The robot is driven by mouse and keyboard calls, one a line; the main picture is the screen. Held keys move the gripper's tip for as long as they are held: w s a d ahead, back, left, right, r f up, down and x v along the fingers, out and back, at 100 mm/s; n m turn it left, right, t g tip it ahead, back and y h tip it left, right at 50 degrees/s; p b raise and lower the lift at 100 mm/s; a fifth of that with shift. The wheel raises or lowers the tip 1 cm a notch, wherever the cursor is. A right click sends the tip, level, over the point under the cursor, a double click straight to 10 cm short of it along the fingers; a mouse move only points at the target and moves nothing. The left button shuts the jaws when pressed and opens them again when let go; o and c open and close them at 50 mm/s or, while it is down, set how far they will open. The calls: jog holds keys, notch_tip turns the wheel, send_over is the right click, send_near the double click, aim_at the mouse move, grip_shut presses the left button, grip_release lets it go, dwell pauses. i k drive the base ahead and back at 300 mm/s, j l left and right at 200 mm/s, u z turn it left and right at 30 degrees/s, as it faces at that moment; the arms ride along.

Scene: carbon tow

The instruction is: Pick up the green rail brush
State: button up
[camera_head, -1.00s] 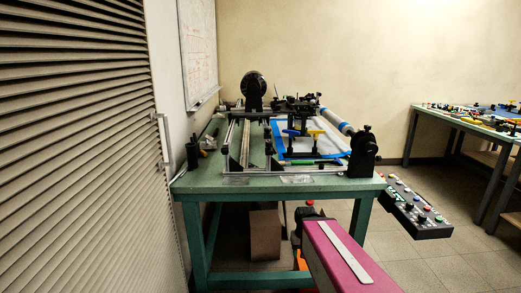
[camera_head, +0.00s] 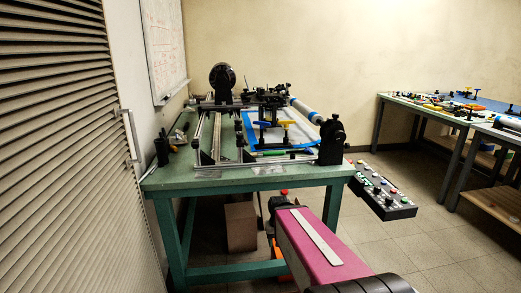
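A thin green strip (camera_head: 270,153), which may be the green rail brush, lies along the front of the frame on the green workbench (camera_head: 200,178). It is small at this distance, and its bristles and handle cannot be made out. My pink arm link reaches forward from the bottom of the picture, short of the bench's front edge. My gripper's fingers cannot be made out past the dark joint at the far end of the link. The strip lies farther away and higher in the picture than my arm, with nothing touching it that I can see.
A metal-railed machine with a black round head (camera_head: 222,77) covers most of the bench. A black cup (camera_head: 161,151) stands at its left corner. A button panel (camera_head: 382,190) is right of the bench. A second cluttered table (camera_head: 428,108) stands farther right. Grey floor lies between.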

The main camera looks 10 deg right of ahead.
aim_at(259, 154)
jog(key=l, duration=0.8)
jog(key=k+l, duration=0.5)
